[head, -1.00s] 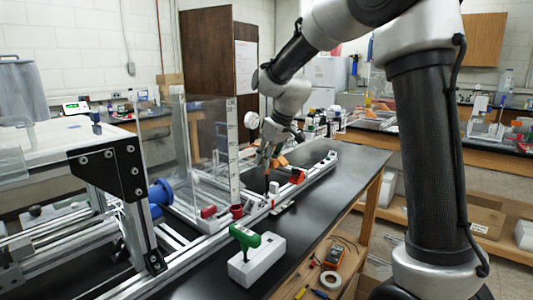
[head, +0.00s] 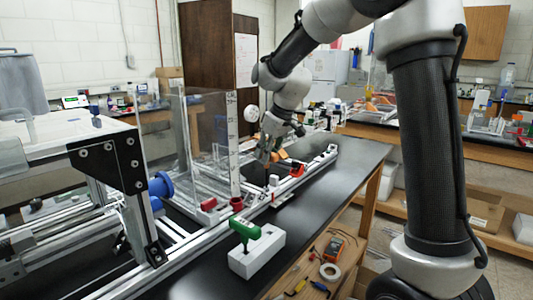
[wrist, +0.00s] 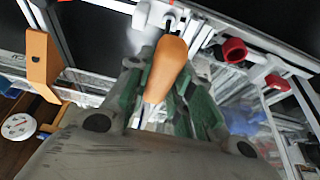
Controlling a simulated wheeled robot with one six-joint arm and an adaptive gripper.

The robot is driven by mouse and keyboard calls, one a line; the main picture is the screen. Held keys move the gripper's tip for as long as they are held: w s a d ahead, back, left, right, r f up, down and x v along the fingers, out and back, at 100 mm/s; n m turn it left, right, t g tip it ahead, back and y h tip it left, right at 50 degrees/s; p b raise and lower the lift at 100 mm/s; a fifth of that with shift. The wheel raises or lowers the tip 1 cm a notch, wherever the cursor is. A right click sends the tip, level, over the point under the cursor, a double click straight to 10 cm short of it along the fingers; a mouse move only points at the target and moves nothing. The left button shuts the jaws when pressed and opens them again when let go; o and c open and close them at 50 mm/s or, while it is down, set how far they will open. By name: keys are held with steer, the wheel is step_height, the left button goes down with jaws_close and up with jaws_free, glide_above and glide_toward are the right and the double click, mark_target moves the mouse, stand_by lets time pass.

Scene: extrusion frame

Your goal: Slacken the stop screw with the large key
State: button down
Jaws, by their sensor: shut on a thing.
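My gripper (head: 264,164) is low over the aluminium rail (head: 255,207) on the bench. In the wrist view its green-padded fingers (wrist: 160,95) are shut around an orange handle (wrist: 166,68). The far end of the handle points at a pale fitting (wrist: 160,15) on the rail; I cannot tell whether its tip touches a screw there. The stop screw itself is not clear in either view. A green-handled key (head: 245,230) stands upright in a white block (head: 257,254) at the front of the bench.
Red knobs (wrist: 234,50) and an orange bracket (wrist: 42,62) flank the gripper. The black bench top (head: 335,185) is free to the right.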

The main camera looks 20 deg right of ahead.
steer(key=shift+f, duration=0.6)
stand_by(0.4)
steer(key=shift+n+g+y, duration=0.3)
steer(key=shift+n+g, duration=0.2)
steer(key=shift+n, duration=1)
steer(key=n+g, duration=0.1)
steer(key=n, duration=0.1)
steer(key=shift+n+y, duration=0.3)
steer(key=shift+n, duration=0.1)
steer(key=shift+n+g, duration=0.6)
steer(key=shift+n, duration=1)
